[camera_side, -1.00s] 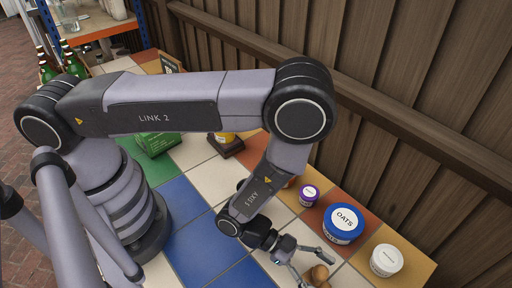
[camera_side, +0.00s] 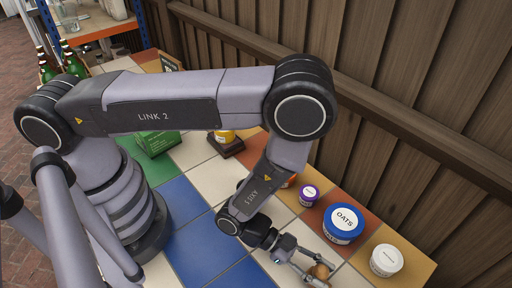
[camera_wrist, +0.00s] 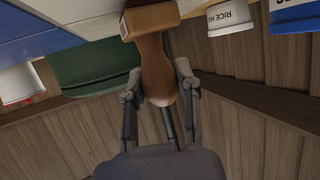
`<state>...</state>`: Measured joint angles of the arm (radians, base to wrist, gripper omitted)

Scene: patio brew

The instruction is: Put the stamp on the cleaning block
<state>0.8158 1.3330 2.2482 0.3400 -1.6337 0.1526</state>
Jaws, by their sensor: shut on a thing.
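The stamp has a brown wooden handle (camera_wrist: 155,72) with a rounded end and a wider block-like base (camera_wrist: 150,18), seen in the wrist view. In the side view only its brown rounded top (camera_side: 320,270) shows near the bottom edge. My gripper (camera_wrist: 158,90) is shut on the stamp's handle, one finger on each side; it also shows in the side view (camera_side: 318,273). A dark brown block (camera_side: 228,147) with a yellow item on it stands behind my arm, partly hidden. I cannot tell if it is the cleaning block. A green box (camera_side: 157,143) lies left of it.
A blue OATS tub (camera_side: 344,224), a white tub (camera_side: 386,260) and a small purple jar (camera_side: 309,194) stand right of my gripper, near the wooden fence (camera_side: 420,110). Green bottles (camera_side: 70,62) stand at the far left. Blue tiles (camera_side: 190,210) beside my arm are clear.

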